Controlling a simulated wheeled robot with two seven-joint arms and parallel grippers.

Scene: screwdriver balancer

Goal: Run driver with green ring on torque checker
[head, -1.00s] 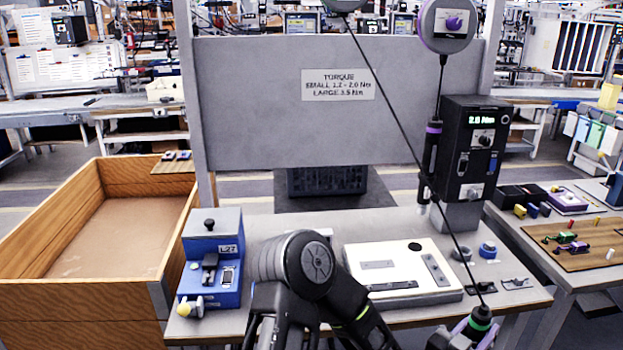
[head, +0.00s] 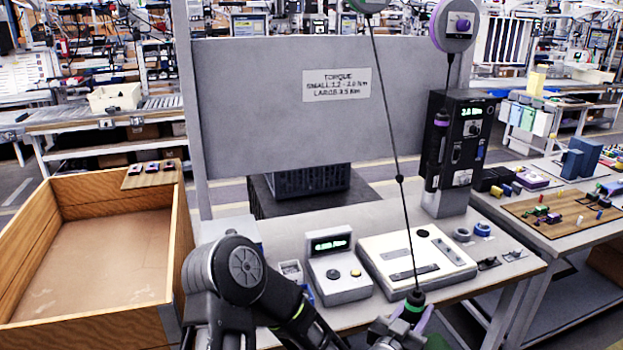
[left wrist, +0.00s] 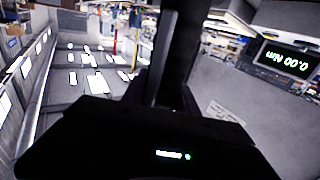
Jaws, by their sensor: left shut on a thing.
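The driver with the green ring (head: 414,303) hangs on a dark cable at the lower middle of the head view. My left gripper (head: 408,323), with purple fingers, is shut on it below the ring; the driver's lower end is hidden. The torque checker (head: 339,268) is a small grey box with a green-lit display, left of the driver. In the left wrist view its display (left wrist: 287,60) appears upside down and reads 0.00 Nm. A dark upright body, apparently the driver (left wrist: 183,50), rises between the fingers there. My right gripper is not in view.
A white fixture plate (head: 415,258) lies right of the checker. A second driver with a purple ring (head: 440,130) hangs by a black controller (head: 462,145) reading 2.0 Nm. A wooden bin (head: 95,250) stands left. My left arm partly hides a blue device (head: 228,230).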

